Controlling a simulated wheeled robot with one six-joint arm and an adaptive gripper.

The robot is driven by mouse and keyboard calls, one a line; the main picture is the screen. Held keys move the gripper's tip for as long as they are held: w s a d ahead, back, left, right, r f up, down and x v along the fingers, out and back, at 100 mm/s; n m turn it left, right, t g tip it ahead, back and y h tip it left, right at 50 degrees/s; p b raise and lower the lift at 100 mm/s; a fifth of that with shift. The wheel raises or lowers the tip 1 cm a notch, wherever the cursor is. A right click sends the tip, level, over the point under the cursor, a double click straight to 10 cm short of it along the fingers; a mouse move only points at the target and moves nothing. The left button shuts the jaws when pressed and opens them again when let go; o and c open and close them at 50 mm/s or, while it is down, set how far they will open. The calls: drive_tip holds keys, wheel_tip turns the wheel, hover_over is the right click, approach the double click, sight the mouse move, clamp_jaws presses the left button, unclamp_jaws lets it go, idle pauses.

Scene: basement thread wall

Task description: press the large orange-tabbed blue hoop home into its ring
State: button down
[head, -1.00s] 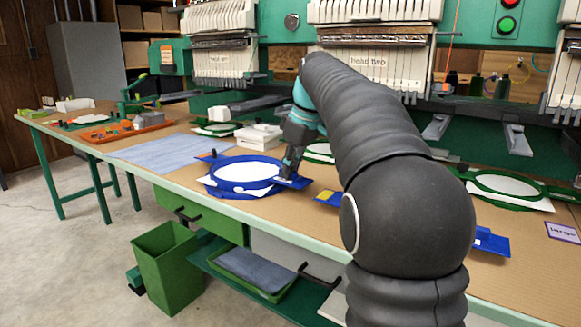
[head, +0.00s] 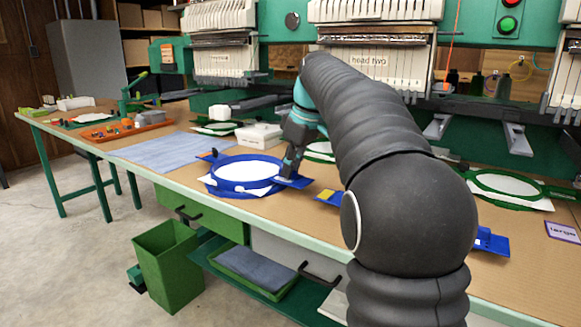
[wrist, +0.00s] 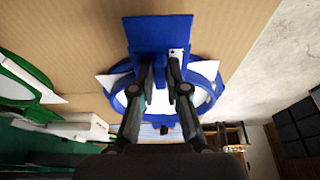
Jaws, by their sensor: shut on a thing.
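The large blue hoop (head: 246,186) lies over its blue outer ring (head: 228,193) on the table, with white fabric across its middle and white corners sticking out. An orange tab (head: 207,154) shows at the hoop's far left. I cannot tell how deep the hoop sits in the ring. My gripper (head: 288,176) points down at the right side of the hoop, beside a blue bracket plate. The fingers hide part of the rim.
A blue-grey cloth (head: 165,152) lies left of the hoop, and a white box (head: 259,135) stands behind it. Green hoops (head: 508,186) lie at the right. Another blue plate with a yellow patch (head: 328,197) lies right of my gripper. Embroidery heads hang above the back.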

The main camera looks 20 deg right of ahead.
drive_tip(key=shift+f, duration=0.35)
idle(0.7)
drive_tip(key=c, duration=1.1)
unclamp_jaws()
drive_tip(key=v, duration=1.2)
drive_tip(key=shift+s, duration=0.1)
drive_tip(key=s+a+f+m+t+h, duration=0.1)
drive_tip(key=s+a+f+m, duration=0.1)
drive_tip(key=s+a+f, duration=0.3)
drive_tip(key=s+a+f+m, duration=0.2)
drive_tip(key=s+f, duration=0.2)
drive_tip(key=s, duration=0.4)
drive_tip(key=s+a+f+m+t, duration=0.1)
drive_tip(key=s+f, duration=0.6)
drive_tip(key=f, duration=0.2)
drive_tip(key=s+a+f+m+h, duration=0.1)
drive_tip(key=s+a+f+m, duration=0.1)
drive_tip(key=s+f, duration=0.5)
wheel_tip(320, 180, down, 3)
drive_tip(key=shift+t, duration=0.4)
